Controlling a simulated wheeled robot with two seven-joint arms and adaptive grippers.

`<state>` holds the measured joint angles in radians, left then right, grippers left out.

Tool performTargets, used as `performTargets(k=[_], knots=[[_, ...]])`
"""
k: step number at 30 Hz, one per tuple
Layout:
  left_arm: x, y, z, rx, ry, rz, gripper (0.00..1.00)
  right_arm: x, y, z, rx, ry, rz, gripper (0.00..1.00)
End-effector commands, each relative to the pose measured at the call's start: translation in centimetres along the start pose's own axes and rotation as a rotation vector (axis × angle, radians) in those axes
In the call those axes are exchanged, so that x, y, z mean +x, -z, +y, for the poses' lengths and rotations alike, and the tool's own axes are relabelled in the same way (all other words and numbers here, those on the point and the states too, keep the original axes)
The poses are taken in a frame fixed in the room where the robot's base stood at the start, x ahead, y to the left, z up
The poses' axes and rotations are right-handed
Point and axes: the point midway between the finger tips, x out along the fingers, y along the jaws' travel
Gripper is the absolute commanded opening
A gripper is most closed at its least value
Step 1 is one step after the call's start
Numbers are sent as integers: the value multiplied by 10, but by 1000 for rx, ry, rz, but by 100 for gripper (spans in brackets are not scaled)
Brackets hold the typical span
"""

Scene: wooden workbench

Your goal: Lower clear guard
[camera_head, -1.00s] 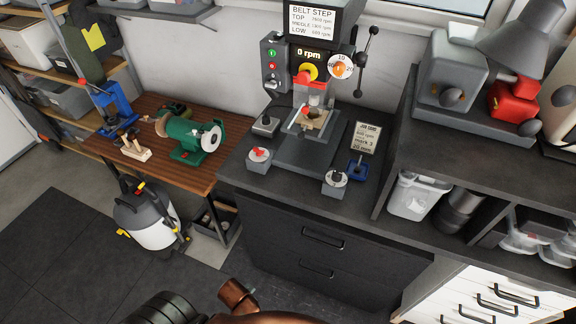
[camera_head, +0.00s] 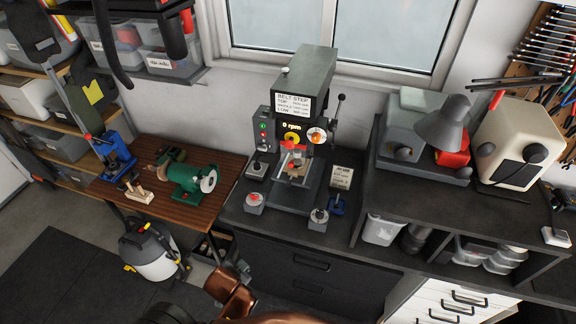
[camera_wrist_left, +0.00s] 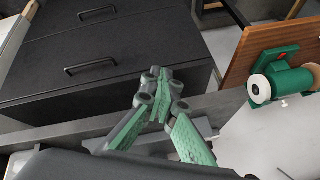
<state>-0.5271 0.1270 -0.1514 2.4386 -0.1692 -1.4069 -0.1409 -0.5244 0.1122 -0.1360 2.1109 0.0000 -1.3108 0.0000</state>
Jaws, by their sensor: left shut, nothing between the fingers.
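The drill press (camera_head: 304,72) stands on the dark workbench against the wall in the head view, its display reading 0 rpm. The clear guard (camera_head: 294,163) seems to be the small see-through piece below the red part (camera_head: 291,147) at the spindle. It is too small to tell its exact position. My left gripper (camera_wrist_left: 163,78) is shut and empty in the left wrist view, in front of the black drawers and apart from the press. Neither gripper shows in the head view.
A green bench grinder (camera_head: 190,181) sits on the wooden table to the left. Switch boxes (camera_head: 255,203) and a small sign (camera_head: 341,178) surround the press base. A lamp (camera_head: 445,122) stands on the right shelf. Black drawers (camera_wrist_left: 105,45) fill the wrist view's upper left.

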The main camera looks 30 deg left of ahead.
Motion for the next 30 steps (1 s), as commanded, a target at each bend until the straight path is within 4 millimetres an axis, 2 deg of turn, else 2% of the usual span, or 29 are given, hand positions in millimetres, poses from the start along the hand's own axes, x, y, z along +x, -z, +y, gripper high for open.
performTargets(k=[5,10,14,18,21,24,27,30], knots=[[-5,36,-19,112,94,90,0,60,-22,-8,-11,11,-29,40],[-13,80,-37,259,217,195,0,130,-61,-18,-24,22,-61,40],[-29,125,-50,416,349,291,0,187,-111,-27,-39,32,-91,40],[-53,174,-57,601,506,387,0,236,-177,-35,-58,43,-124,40],[-72,205,-57,724,613,443,0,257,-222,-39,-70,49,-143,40],[-89,230,-54,825,702,485,0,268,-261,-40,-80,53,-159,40],[-101,246,-50,898,767,512,0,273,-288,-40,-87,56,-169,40],[-109,255,-47,941,806,527,0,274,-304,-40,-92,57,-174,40]])
